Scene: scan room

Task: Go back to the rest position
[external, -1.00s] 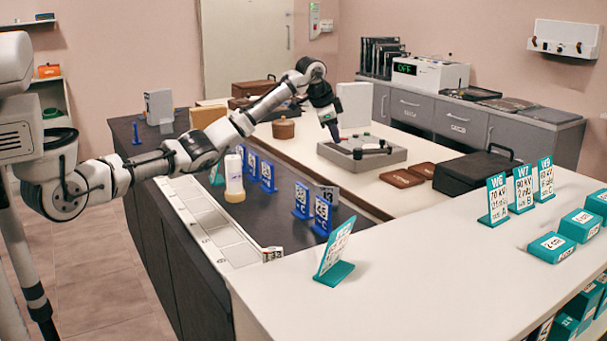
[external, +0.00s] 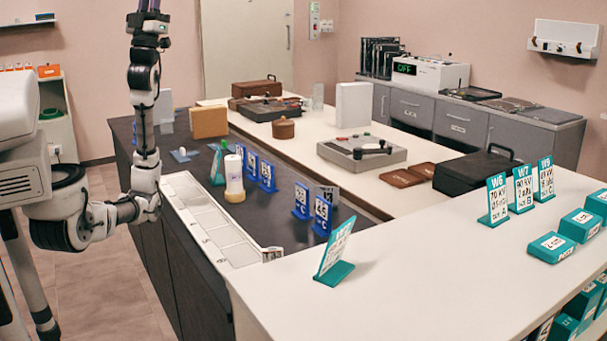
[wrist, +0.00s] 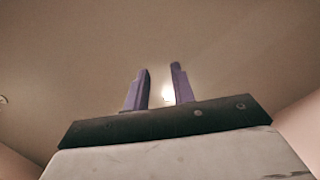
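My arm stands nearly upright at the left of the external view, beside the dark counter. My gripper (wrist: 158,88) points up in the wrist view, with the plain ceiling and a bright lamp behind it. Its two purple fingers are apart, with nothing between them.
The dark counter (external: 300,232) carries blue number stands (external: 267,174) and a pale bottle (external: 234,175). The white counter (external: 420,265) in front holds teal signs (external: 497,200). A grey turntable-like device (external: 361,150) sits on the far worktop. Open floor (external: 95,270) lies near my base.

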